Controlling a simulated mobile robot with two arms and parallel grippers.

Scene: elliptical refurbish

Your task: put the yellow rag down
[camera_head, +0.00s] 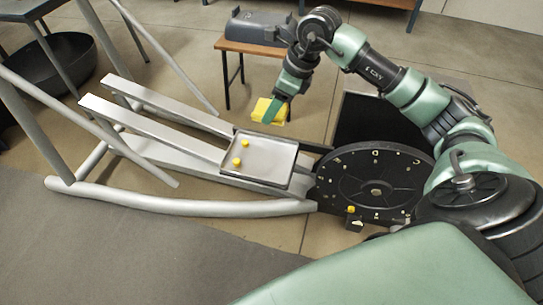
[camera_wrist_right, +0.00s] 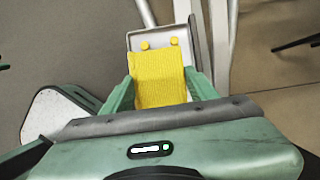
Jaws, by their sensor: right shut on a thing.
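The yellow rag (camera_head: 266,108) is held in my right gripper (camera_head: 277,110), above the floor and beyond the metal tray in the head view. In the right wrist view the rag (camera_wrist_right: 158,78) spans the space between the two green fingers of my right gripper (camera_wrist_right: 160,90), which is shut on it. The rag looks flat and ribbed there. My left gripper is not in view.
A shallow metal tray (camera_head: 276,170) with two yellow knobs (camera_head: 237,161) sits on the elliptical's rails. A black flywheel disc (camera_head: 376,190) stands to its right. A small wooden table (camera_head: 250,48) bears a grey housing (camera_head: 256,27). A black bowl (camera_head: 50,68) lies at left.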

